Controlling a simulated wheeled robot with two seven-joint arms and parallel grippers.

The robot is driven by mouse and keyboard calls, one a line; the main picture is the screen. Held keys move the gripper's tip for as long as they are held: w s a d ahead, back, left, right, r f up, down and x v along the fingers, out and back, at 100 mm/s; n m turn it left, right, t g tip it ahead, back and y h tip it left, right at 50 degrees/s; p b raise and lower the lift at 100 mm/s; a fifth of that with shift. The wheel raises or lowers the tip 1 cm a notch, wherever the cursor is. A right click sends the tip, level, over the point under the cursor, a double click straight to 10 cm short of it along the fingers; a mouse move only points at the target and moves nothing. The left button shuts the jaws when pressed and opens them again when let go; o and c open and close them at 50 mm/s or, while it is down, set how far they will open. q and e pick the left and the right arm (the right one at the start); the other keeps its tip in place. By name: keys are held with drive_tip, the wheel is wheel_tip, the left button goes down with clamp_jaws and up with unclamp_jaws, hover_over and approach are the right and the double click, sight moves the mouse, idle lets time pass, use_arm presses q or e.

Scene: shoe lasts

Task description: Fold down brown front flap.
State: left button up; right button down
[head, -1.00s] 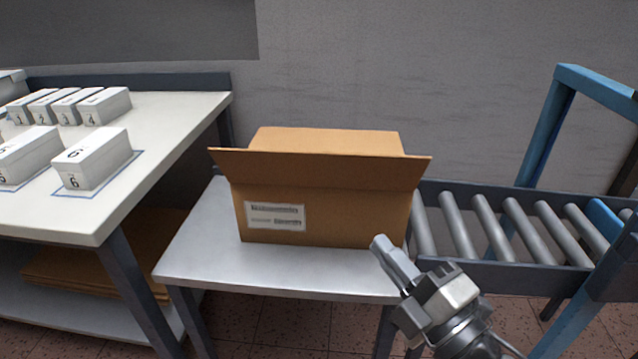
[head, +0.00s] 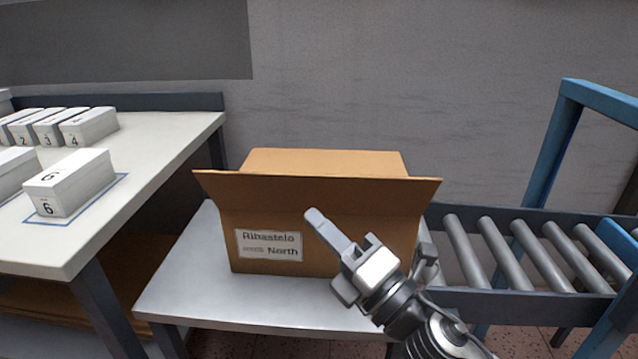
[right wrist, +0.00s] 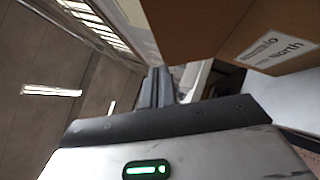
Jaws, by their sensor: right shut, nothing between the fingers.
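A brown cardboard box (head: 330,250) stands on a small grey metal table. Its front flap (head: 330,192) stands up and leans outward toward me, with its ends reaching past the box sides. Behind it a back panel or flap (head: 325,162) shows its upper face; the inside of the box is hidden. A white label on the front reads "Ribastelo North". My right gripper (head: 315,220) is shut and empty, in front of the box face below the front flap. In the right wrist view its fingers (right wrist: 156,88) are together, with the box (right wrist: 285,25) at upper right. My left gripper is not in view.
The small metal table (head: 190,295) has free room left of the box. A roller conveyor (head: 515,255) with a blue frame (head: 555,150) is at the right. A white table (head: 150,150) with numbered white boxes (head: 70,180) is at the left.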

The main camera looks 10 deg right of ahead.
drive_tip(key=shift+w+r+p, duration=0.1)
drive_tip(key=shift+w+r, duration=0.3)
drive_tip(key=shift+w, duration=0.3)
drive_tip(key=shift+w+r+p, duration=0.15)
drive_tip(key=shift+w+r, duration=0.2)
drive_tip(key=shift+w, duration=0.4)
drive_tip(key=shift+w+r+p, duration=0.1)
drive_tip(key=shift+w+r, duration=0.3)
drive_tip(key=shift+w, duration=0.3)
